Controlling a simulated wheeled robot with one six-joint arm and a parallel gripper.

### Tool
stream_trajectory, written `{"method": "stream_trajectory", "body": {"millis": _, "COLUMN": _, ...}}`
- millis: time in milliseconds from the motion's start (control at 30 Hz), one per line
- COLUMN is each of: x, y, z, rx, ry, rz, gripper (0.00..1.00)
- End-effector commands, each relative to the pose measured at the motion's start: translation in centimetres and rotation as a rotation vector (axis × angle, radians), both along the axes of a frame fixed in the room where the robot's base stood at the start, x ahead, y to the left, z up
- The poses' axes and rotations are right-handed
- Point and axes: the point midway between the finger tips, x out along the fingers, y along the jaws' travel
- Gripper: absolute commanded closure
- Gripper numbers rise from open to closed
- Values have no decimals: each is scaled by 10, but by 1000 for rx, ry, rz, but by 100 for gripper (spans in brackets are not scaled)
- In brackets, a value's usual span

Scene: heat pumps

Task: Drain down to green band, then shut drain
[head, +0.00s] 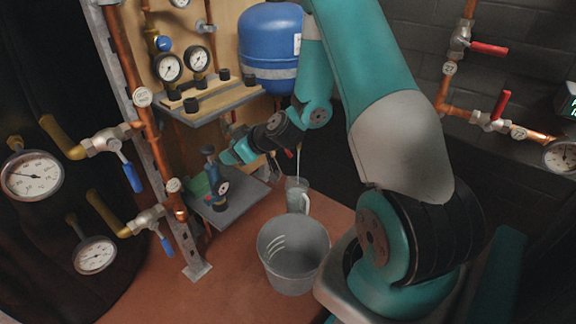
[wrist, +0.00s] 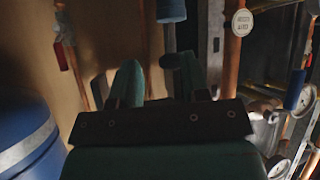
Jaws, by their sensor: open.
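My gripper (head: 228,158) reaches left past the wall board, beside a small blue-topped fitting (head: 209,160) above a grey shelf. In the wrist view my gripper's two fingers (wrist: 158,78) stand apart. A blue cap on a dark stem (wrist: 170,10) hangs just beyond the right finger; I cannot tell if they touch. A thin pale stream (head: 298,164) runs down into a clear jug (head: 297,192). Its outlet is partly hidden by my arm. Two pressure gauges (head: 168,67) (head: 197,59) sit above the upper shelf; a green band on them is too small to make out.
A grey bucket (head: 285,272) stands on the brown floor in front of the jug. A blue tank (head: 268,45) hangs behind my arm. Copper pipes with blue-handled valves (head: 132,177) and large gauges (head: 32,177) are at left. Red-handled valves (head: 490,48) are on the right wall.

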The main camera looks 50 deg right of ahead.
Motion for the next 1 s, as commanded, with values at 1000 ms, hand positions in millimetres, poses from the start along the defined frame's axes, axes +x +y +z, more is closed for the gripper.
{"method": "stream_trajectory", "body": {"millis": 1000, "x": -29, "y": -232, "z": -154, "rx": -373, "ry": -211, "rz": -647, "gripper": 58}}
